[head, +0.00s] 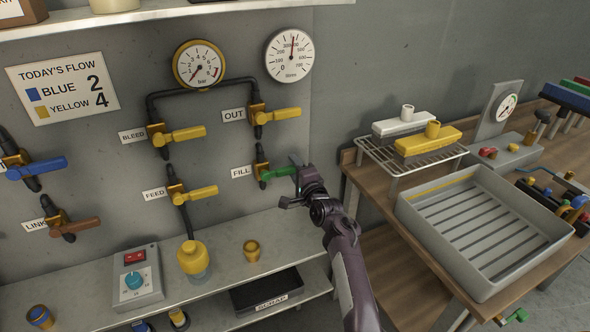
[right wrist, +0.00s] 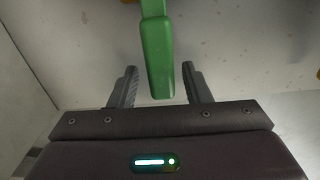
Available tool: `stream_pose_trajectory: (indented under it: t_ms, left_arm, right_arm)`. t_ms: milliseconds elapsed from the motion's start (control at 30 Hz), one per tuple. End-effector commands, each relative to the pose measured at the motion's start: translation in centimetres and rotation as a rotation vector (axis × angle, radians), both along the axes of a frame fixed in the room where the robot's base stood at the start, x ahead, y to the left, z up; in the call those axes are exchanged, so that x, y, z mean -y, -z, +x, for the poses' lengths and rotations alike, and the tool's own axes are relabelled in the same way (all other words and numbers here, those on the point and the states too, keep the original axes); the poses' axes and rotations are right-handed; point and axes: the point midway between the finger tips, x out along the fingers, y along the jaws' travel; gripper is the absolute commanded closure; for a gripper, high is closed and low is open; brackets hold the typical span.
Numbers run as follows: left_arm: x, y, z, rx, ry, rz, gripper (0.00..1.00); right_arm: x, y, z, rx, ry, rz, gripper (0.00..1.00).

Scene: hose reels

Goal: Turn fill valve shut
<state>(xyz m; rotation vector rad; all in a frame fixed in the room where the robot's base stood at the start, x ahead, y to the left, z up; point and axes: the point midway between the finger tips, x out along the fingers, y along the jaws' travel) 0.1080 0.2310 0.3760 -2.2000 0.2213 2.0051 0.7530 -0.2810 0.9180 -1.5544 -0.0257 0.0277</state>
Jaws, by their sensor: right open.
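The fill valve (head: 262,167) is on the wall beside the FILL label, at the lower right of the valve group. Its green handle (head: 279,173) points right, across the vertical pipe. My right gripper (head: 295,188) is at the free end of this handle. In the right wrist view the green handle (right wrist: 157,58) reaches down between the two spread fingers (right wrist: 159,85), with a gap on each side. The right gripper is open and holds nothing. My left gripper is not in view.
Yellow-handled OUT (head: 284,114), BLEED (head: 186,133) and FEED (head: 197,193) valves are close by. Below is a grey shelf (head: 225,250) with a yellow-topped jar (head: 193,257) and a control box (head: 136,284). A wire rack (head: 398,160) and grey tray (head: 420,231) stand on the right bench.

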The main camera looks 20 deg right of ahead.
Motion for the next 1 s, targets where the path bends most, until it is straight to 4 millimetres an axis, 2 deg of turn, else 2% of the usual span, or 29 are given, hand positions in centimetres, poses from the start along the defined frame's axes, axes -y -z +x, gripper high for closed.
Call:
stream_pose_trajectory:
  t_ms: [167,400,533,733,1000]
  left_arm:
    - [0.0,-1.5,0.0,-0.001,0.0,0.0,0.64]
    - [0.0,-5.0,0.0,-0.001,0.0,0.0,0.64]
    - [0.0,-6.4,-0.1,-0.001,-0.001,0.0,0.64]
    - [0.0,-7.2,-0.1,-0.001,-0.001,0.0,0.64]
    - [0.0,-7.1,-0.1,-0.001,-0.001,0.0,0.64]
  right_arm:
    - [0.0,-0.4,-1.0,-0.002,0.0,0.0,0.56]
    - [0.2,-0.6,-4.5,-0.004,0.001,0.0,0.56]
    - [0.2,-0.4,-6.2,-0.003,0.0,0.001,0.56]
    - [0.3,-0.1,-7.6,-0.001,0.001,0.001,0.56]
    - [0.3,0.1,-7.8,0.0,0.0,0.001,0.56]
